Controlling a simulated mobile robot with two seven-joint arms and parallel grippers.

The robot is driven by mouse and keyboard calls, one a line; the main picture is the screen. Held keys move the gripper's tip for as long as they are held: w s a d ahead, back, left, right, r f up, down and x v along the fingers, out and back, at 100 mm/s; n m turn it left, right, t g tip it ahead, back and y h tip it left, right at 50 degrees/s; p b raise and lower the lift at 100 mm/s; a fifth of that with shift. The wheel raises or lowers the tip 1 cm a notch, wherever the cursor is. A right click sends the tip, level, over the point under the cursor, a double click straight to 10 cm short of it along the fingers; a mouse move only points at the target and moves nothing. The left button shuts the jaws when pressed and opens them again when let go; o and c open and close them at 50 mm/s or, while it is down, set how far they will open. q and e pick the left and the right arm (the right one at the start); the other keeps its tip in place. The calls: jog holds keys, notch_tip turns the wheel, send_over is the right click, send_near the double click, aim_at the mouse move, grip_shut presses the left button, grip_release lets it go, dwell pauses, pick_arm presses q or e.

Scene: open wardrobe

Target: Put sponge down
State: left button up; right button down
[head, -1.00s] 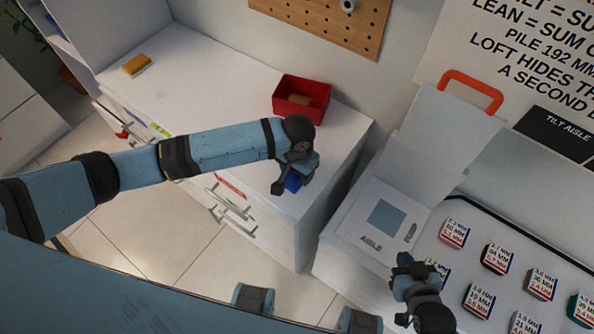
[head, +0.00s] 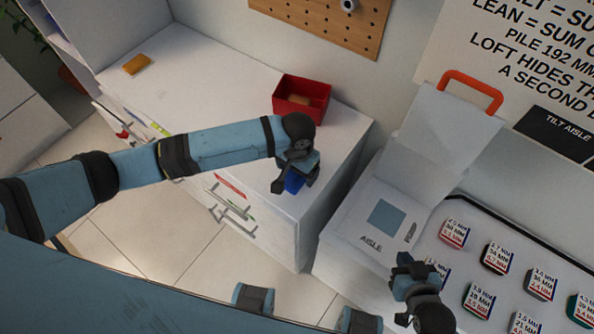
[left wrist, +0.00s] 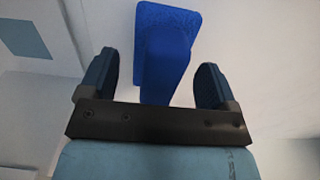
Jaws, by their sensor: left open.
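A blue sponge-like block (head: 294,184) is at the front right corner of the white counter, under my left gripper (head: 296,175). In the left wrist view the blue block (left wrist: 168,50) has a rough wide face and a narrower part between the fingers. My left gripper (left wrist: 158,75) is open, with a gap between each finger and the block. Whether the block's underside touches the counter is hidden. A yellow-orange block (head: 136,64) lies at the counter's far left. My right gripper (head: 412,272) is over the right-hand unit; its jaw opening is unclear.
A red bin (head: 286,106) with a brown block inside stands behind my left gripper. The white counter (head: 205,85) is clear between the bin and the yellow-orange block. At right are a white box with an orange handle (head: 473,90) and a tray of several labelled pieces (head: 455,231).

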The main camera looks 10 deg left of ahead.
pick_arm(q)
notch_tip(320, 180, up, 11)
jog(key=shift+f, duration=0.15)
dwell(0.5)
